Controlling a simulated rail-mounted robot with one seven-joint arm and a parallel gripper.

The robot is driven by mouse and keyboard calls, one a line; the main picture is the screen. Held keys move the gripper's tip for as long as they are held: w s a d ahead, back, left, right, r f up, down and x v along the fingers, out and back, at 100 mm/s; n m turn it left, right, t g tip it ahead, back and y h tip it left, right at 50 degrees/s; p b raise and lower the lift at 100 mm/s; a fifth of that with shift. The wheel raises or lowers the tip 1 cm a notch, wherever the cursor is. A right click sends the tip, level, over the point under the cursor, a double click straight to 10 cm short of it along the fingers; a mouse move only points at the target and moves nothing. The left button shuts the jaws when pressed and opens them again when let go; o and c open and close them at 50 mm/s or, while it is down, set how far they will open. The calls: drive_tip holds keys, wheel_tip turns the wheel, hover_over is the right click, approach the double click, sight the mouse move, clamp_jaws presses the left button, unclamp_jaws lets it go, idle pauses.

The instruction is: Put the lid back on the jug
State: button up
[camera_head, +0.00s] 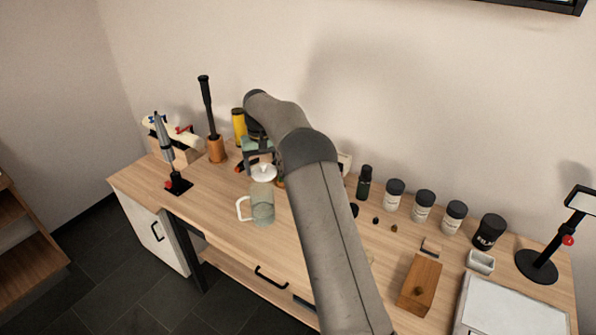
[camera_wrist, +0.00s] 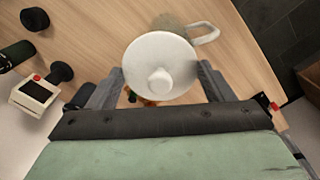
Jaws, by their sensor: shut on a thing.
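The white round lid (camera_wrist: 152,50) with its small knob fills the middle of the wrist view. My gripper (camera_wrist: 160,68) is shut on it, one finger at each side. In the head view the lid (camera_head: 264,173) is just over the rear of the jug's top, under my gripper (camera_head: 260,157). The grey-green translucent jug (camera_head: 263,208) stands upright on the table, its white handle to the left. In the wrist view the jug (camera_wrist: 168,22) is mostly hidden behind the lid; its handle shows at upper right. I cannot tell whether lid and jug touch.
The wooden table (camera_head: 225,210) is clear in front of and left of the jug. A grey stand (camera_head: 178,184) and a wooden holder (camera_head: 216,150) with a black-handled tool are to the left. Several black-lidded jars (camera_head: 423,206) and a wooden box (camera_head: 420,284) are to the right.

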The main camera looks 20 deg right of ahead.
sight(258, 169)
drive_tip(key=shift+w+a+r+n, duration=0.1)
drive_tip(key=shift+w+a+n, duration=0.2)
drive_tip(key=shift+w+a, duration=0.45)
wheel_tip(258, 169, down, 5)
drive_tip(key=b, duration=0.4)
drive_tip(key=shift+d+r, duration=0.1)
drive_tip(key=shift+r, duration=0.1)
drive_tip(key=shift+f, duration=0.8)
drive_tip(key=shift+f+p, duration=0.2)
drive_tip(key=shift+p, duration=0.3)
idle(1.4)
drive_tip(key=o, duration=1)
drive_tip(key=shift+o, duration=0.2)
